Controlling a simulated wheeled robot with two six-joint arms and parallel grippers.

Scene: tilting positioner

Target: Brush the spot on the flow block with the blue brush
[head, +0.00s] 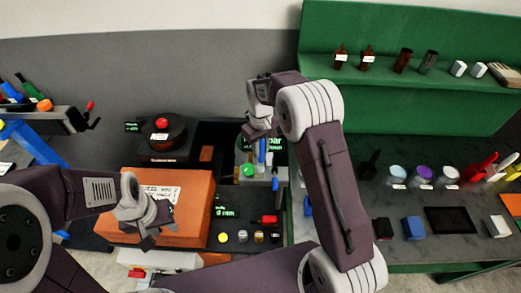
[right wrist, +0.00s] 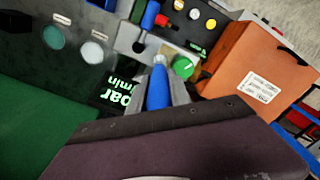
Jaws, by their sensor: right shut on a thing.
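The blue brush (right wrist: 158,86) is upright in the fingers of my right gripper (right wrist: 160,98), its pale tip end beyond the fingertips. In the head view my right gripper (head: 259,135) is above the dark bench unit, and the blue handle (head: 261,152) shows below it. A grey block with a green knob (head: 248,170) lies just under it, probably the flow block; the green knob (right wrist: 183,67) also shows beside the brush in the right wrist view. I cannot make out a spot. My left gripper (head: 148,232) hangs over the orange box; its finger gap is unclear.
An orange box (head: 185,185) stands left of the block. A black unit with a red button (head: 162,124) is behind it. A panel with yellow, white and red knobs (head: 245,236) is in front. Jars (head: 422,175) and coloured bottles stand on the right bench below a green shelf (head: 400,85).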

